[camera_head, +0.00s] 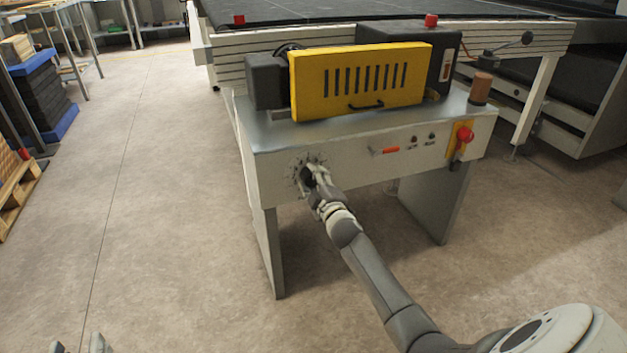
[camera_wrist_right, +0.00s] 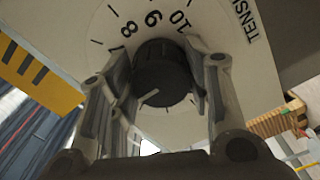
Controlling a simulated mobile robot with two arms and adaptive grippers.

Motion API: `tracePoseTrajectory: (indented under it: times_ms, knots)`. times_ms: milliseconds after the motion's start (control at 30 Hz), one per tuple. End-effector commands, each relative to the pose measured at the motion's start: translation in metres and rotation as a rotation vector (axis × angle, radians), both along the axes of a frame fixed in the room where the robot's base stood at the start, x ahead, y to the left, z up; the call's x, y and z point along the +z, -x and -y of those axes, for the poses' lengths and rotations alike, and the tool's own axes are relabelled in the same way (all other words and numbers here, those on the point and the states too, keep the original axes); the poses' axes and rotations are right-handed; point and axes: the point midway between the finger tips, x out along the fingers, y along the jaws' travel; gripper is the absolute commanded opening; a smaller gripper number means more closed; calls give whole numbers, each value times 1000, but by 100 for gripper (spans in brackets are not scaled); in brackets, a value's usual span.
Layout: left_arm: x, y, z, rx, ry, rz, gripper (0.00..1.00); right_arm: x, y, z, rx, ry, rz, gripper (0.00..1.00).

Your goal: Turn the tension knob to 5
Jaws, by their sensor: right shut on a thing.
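The black tension knob (camera_wrist_right: 162,75) sits on a white dial (camera_wrist_right: 228,62) marked with numbers, among them 9 and 10, and part of the word TENSION. A white pointer line on the knob runs toward the lower left in the right wrist view; the number it faces is hidden. My right gripper (camera_head: 313,180) is shut on the knob, one finger on each side, at the left of the machine's front panel (camera_head: 275,180). The gripper covers most of the dial in the head view. My left gripper (camera_head: 78,345) shows only as fingertips, apart and empty, at the bottom left edge.
A yellow guard (camera_head: 360,80) sits on the machine. A red-handled lever (camera_head: 390,150) and a red emergency button (camera_head: 465,135) are right of the knob. Pallets (camera_head: 18,195) stand at the far left. The floor left of the machine is clear.

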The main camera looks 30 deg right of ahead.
Motion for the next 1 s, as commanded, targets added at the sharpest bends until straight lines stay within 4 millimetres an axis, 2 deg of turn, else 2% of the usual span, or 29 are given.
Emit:
tracePoseTrajectory:
  times_ms: [167, 200, 333, 733, 867, 1000]
  knots:
    - [0, 0, 0, 0, 0, 0, 40, -2, 0, 0, -1, 0, -4, 21]
    - [0, 0, 0, 0, 0, 0, 40, -2, 0, 0, -1, 0, -4, 50]
    - [0, 0, 0, 0, 0, 1, 40, -1, 0, 0, -1, 1, -3, 67]
    - [0, 0, 0, 0, 0, 3, 40, -1, 3, -1, 0, 2, -1, 67]
    - [0, 0, 0, 0, -1, 2, 40, -1, 14, -3, 0, 2, -3, 67]
    - [0, 0, 0, 0, 0, 2, 40, -2, 34, -8, 1, 2, -3, 67]
